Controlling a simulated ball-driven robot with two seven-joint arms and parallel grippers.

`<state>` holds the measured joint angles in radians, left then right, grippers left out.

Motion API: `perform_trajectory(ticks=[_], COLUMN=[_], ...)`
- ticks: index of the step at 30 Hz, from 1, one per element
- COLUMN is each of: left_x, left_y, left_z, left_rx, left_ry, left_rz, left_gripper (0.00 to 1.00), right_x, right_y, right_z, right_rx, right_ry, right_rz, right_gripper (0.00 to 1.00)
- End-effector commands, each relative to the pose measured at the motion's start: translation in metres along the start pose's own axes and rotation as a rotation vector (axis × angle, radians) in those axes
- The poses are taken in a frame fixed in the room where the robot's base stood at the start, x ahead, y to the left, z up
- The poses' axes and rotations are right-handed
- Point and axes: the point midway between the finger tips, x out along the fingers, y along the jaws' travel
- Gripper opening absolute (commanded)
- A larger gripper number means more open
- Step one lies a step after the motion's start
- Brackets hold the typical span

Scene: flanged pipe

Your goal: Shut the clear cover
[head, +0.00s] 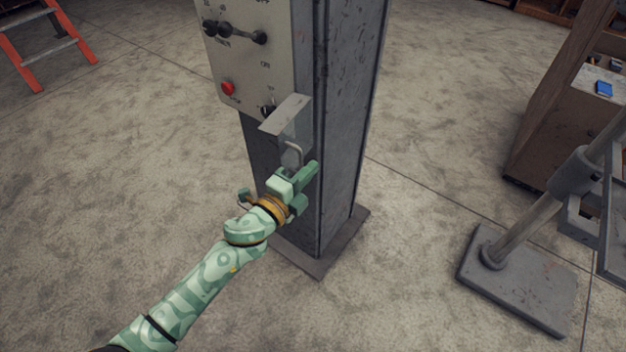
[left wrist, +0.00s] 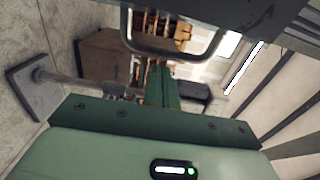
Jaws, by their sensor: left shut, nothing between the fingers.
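A control panel (head: 250,55) is on the front of a grey metal column. At its lower right edge a pale grey flap (head: 286,114) juts outward over a dark switch (head: 267,110); it looks like the cover, standing open, though its clearness is hard to tell. Below the flap a grey bracket with a bent loop handle (head: 294,152) hangs down. My left gripper (head: 303,178) is shut and empty just below this handle. In the left wrist view the loop handle (left wrist: 135,42) crosses above the shut fingers of my left gripper (left wrist: 162,82); I cannot tell whether they touch. My right gripper is not in view.
The column (head: 345,120) stands on a base plate (head: 320,262). The panel has a red button (head: 228,88) and dark levers (head: 240,35). A post on a heavy foot (head: 515,275) and a brown cabinet (head: 555,120) stand to the right. An orange ladder (head: 45,50) is far left. Floor between is clear.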

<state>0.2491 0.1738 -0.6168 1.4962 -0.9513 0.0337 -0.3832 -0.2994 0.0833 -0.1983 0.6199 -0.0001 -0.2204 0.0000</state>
Motion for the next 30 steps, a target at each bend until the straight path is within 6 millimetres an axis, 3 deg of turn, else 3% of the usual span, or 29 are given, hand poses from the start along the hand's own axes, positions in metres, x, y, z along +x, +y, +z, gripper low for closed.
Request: perform_trajectory(ticks=[30], left_x=[-0.018], left_y=[0.001], left_z=[0.026], left_rx=[0.001], left_ry=[0.065], left_rz=[0.001], left_gripper=[0.0], right_x=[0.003], right_y=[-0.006], right_z=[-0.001], right_rx=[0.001], right_ry=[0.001], right_rz=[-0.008], right_gripper=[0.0])
